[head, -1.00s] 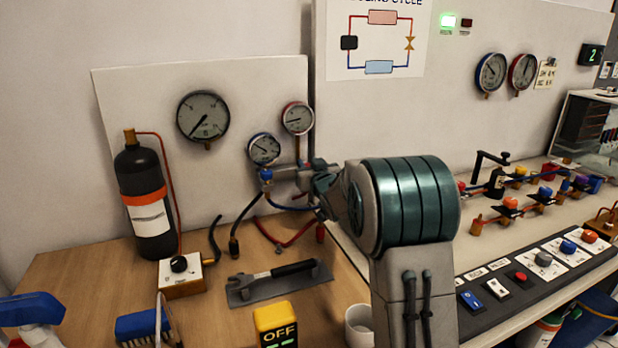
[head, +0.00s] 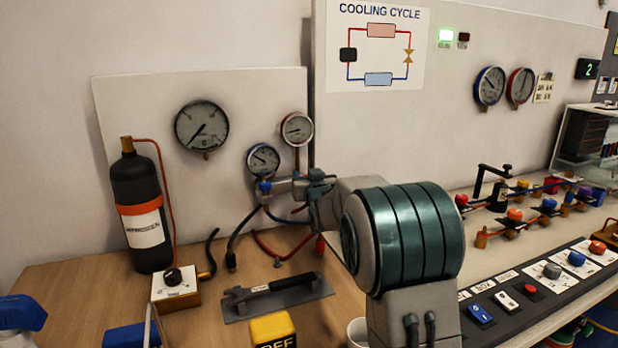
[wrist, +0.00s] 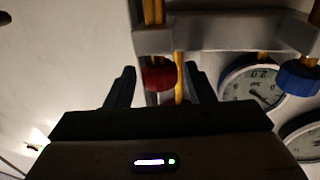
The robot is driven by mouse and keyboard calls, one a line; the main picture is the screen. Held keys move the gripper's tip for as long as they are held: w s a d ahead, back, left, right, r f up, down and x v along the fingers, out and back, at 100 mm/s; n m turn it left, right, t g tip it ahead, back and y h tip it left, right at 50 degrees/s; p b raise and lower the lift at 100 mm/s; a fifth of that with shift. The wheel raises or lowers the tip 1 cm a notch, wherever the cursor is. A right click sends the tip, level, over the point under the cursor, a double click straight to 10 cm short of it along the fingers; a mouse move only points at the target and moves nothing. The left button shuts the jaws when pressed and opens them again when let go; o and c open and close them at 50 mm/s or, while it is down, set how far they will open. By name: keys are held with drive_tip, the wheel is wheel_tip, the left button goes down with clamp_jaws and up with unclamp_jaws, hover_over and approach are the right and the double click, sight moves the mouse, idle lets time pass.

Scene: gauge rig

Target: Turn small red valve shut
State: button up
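The small red valve (wrist: 158,76) is a ribbed red knob under the grey manifold bar in the wrist view. My gripper (wrist: 161,88) is open there, with one dark finger on each side of the knob and a visible gap on both sides. In the head view my gripper (head: 318,184) is at the right end of the manifold (head: 284,187) and hides the red valve. The blue valve (wrist: 299,77) is at the right in the wrist view; it also shows on the manifold's left end in the head view (head: 264,187).
A blue-rimmed gauge (head: 263,160) and a red-rimmed gauge (head: 297,129) sit just above the manifold. Hoses (head: 283,246) hang below it.

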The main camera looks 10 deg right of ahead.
drive_tip(key=shift+s, duration=0.1)
drive_tip(key=s+b, duration=0.1)
drive_tip(key=s, duration=1.2)
drive_tip(key=shift+s+d, duration=0.2)
drive_tip(key=shift+s, duration=0.1)
drive_tip(key=s+g+p, duration=1.5)
drive_tip(key=s, duration=1.7)
drive_tip(key=shift+s+a+f, duration=0.2)
drive_tip(key=shift+s+a, duration=0.1)
drive_tip(key=shift+s, duration=0.05)
